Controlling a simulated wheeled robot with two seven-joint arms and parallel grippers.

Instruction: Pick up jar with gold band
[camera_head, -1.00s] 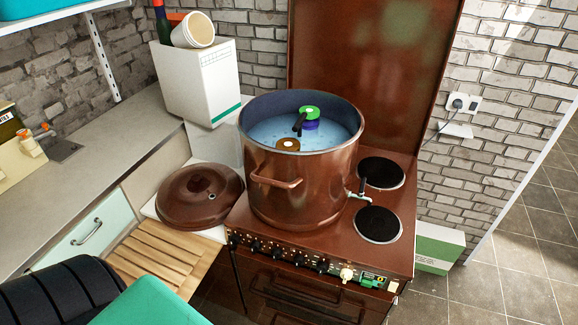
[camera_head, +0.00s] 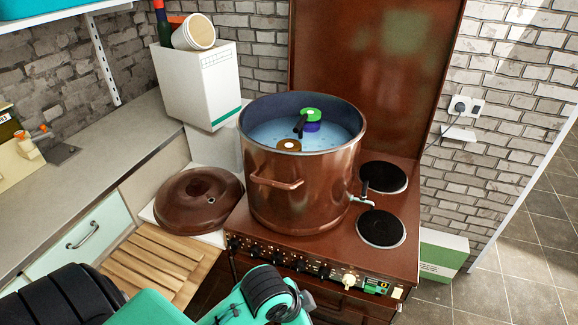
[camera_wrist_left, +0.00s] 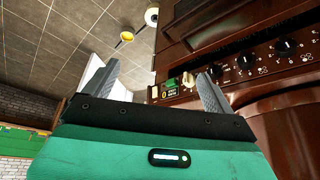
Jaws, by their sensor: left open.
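A large brown pot (camera_head: 300,195) of bluish liquid stands on the stove. In it, near the front rim, floats a round piece with a gold-brown ring and pale centre (camera_head: 289,146); I cannot tell if this is the jar with gold band. A green-topped purple piece (camera_head: 311,115) with a dark handle-like part floats behind it. My left gripper (camera_wrist_left: 158,85) is open and empty in the left wrist view, with the stove front beyond its fingers. In the head view my left arm shows at the bottom, below the stove, but its fingers do not. My right gripper is not in view.
A brown lid (camera_head: 199,198) lies left of the pot, above a slatted wooden board (camera_head: 155,262). A tap (camera_head: 361,196) sticks out from the pot's right side. A white box (camera_head: 198,85) stands behind. A small yellow round thing (camera_wrist_left: 127,36) is unclear.

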